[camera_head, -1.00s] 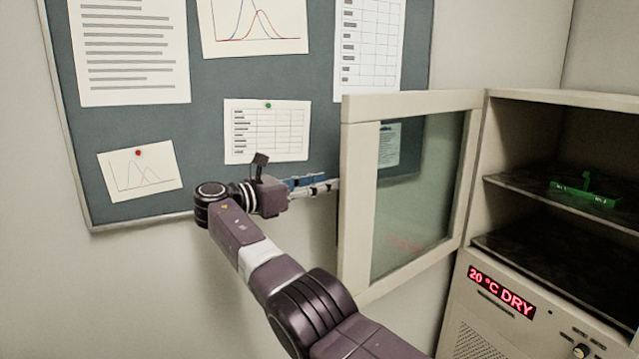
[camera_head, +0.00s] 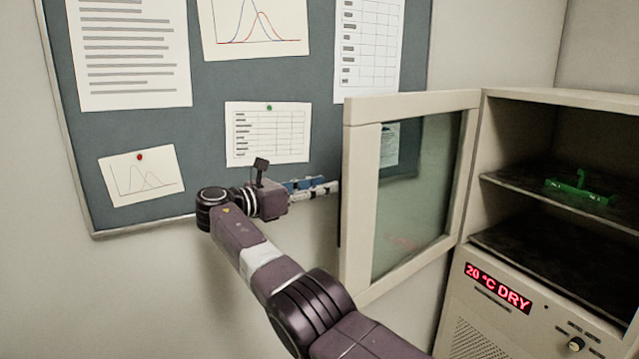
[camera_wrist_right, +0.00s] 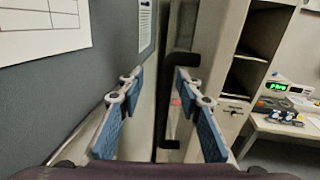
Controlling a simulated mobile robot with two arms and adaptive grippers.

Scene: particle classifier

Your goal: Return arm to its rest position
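My right arm reaches in from the bottom of the head view, with its gripper (camera_head: 322,188) level beside the outer edge of the open cabinet door (camera_head: 358,200). In the right wrist view, the two blue-padded fingers (camera_wrist_right: 163,97) stand apart, so the gripper is open. The door's dark handle (camera_wrist_right: 165,105) shows in the gap between the fingers. I cannot tell whether the fingers touch it or how deep it sits between them. Nothing is gripped. My left gripper is not in view.
The cabinet (camera_head: 480,290) stands open at right, its display reading "20 °C DRY". A green rack (camera_head: 580,188) sits on its upper shelf. A pinboard (camera_head: 215,90) with papers hangs behind the arm. A bench (camera_wrist_right: 285,127) with small equipment stands at the wrist view's right.

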